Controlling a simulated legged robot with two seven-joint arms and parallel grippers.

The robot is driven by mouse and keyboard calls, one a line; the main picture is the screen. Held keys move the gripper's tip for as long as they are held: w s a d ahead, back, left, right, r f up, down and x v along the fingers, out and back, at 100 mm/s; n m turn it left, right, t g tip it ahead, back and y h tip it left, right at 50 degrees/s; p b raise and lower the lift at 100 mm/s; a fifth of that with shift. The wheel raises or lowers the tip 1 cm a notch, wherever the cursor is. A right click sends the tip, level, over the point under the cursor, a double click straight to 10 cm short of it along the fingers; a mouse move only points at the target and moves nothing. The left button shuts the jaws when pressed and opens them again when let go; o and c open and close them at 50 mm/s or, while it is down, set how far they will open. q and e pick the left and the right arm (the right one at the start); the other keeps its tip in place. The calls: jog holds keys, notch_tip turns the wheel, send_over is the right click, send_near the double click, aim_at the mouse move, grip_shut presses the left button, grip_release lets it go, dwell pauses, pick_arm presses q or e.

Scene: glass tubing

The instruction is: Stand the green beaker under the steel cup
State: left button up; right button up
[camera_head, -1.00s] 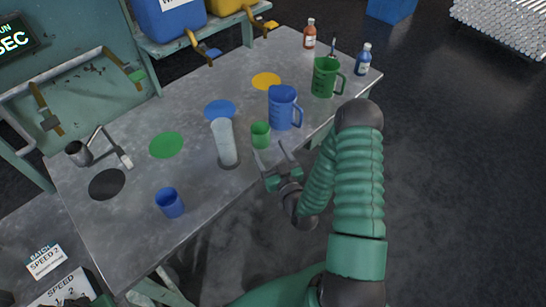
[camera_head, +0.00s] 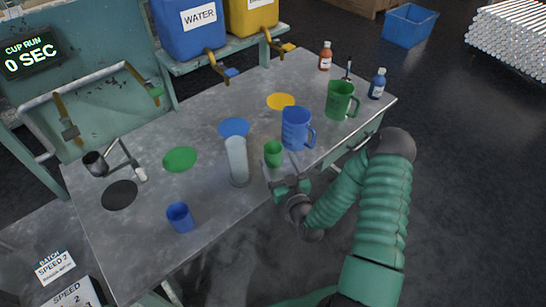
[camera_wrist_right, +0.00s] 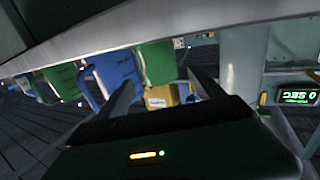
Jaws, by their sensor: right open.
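The small green beaker (camera_head: 273,152) stands upright near the table's front edge, between the clear cylinder and the blue jug. My right gripper (camera_head: 275,172) is open, with its fingers beside the lower part of the beaker; I cannot tell whether they touch it. In the right wrist view, the green beaker (camera_wrist_right: 156,63) shows ahead between the two spread fingers (camera_wrist_right: 162,88). The steel cup (camera_head: 95,163) sits on a bent arm at the table's left end, above and behind a black disc (camera_head: 119,195). My left gripper is not in view.
A clear cylinder (camera_head: 238,162) stands close left of the beaker, and a blue jug (camera_head: 297,128) close right. A small blue beaker (camera_head: 179,217) stands at front left. A green jug (camera_head: 340,101) and bottles stand farther right. Green (camera_head: 180,159), blue and yellow discs mark the tabletop.

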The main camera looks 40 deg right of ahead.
aim_at(274, 144)
jog(key=x, duration=0.5)
jog(key=shift+w+d+f, duration=0.2)
jog(key=shift+w, duration=0.1)
jog(key=c, duration=1.6)
jog(key=shift+r, duration=0.65)
notch_tip(274, 144, up, 2)
jog(key=shift+r+p, duration=0.1)
jog(key=shift+p, duration=0.25)
jog(key=s+a+r+p, duration=0.2)
jog(key=s+a+p, duration=0.3)
jog(key=s+a, duration=0.6)
jog(key=w+a+n+y, duration=0.1)
jog(key=a+y, duration=0.1)
jog(key=a, duration=0.1)
jog(key=w+a+r+n+y, duration=0.1)
jog(key=w+a, duration=0.1)
jog(key=a, duration=0.1)
jog(key=w+a+r+n+y, duration=0.1)
jog(key=w+a+y, duration=0.1)
jog(key=a, duration=0.2)
jog(key=shift+w+a+r+n+t+y, duration=0.1)
jog(key=shift+w+n+t+y, duration=0.1)
jog(key=shift+n+t+y, duration=0.15)
jog(key=shift+r, duration=0.1)
